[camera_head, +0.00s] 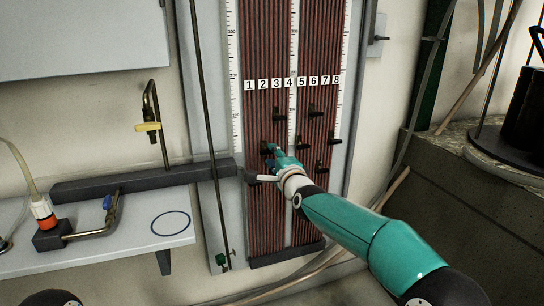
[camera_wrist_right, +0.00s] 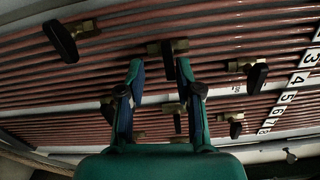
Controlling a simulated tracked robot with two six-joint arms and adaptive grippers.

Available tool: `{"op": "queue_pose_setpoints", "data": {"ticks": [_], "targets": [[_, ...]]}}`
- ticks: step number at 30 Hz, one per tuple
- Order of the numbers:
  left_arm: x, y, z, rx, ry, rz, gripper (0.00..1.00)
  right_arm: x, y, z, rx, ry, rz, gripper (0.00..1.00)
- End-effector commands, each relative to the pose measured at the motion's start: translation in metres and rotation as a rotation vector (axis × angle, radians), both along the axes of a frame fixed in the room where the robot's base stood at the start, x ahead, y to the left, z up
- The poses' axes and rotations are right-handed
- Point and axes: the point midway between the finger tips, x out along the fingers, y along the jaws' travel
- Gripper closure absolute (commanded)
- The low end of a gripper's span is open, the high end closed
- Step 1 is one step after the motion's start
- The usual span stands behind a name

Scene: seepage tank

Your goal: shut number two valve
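The number two valve (camera_head: 264,149) is on the left half of the tube panel, below the label 2. In the right wrist view it is a brass body with a black handle (camera_wrist_right: 168,62). My right gripper (camera_head: 271,151) is at this valve and partly covers it in the head view. In the right wrist view my right gripper (camera_wrist_right: 160,68) has its two teal fingers apart, with the black handle between their tips. The handle is nearer the right finger; I cannot tell whether they touch. My left gripper is not in view.
Neighbouring valves are close by: one lower left (camera_head: 250,176) and one above (camera_head: 277,114). Several more are on the right half. A dark bar (camera_head: 140,182) and a thin vertical rod (camera_head: 207,110) stand left of the panel. A grey shelf (camera_head: 120,240) is at left.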

Motion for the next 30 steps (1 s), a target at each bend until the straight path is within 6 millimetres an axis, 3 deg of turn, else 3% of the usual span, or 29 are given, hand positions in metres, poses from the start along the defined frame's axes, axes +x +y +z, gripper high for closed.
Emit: {"op": "queue_pose_setpoints", "data": {"ticks": [8, 14, 30], "targets": [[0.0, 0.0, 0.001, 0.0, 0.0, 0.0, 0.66, -0.003, 0.0, 0.006, 0.0, -0.01, 0.001, 0.66], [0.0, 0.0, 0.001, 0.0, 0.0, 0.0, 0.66, -0.016, -0.004, 0.006, 0.0, -0.01, 0.001, 0.66], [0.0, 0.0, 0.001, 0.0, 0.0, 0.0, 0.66, -0.098, -0.031, 0.003, 0.0, -0.004, 0.001, 0.66]]}}
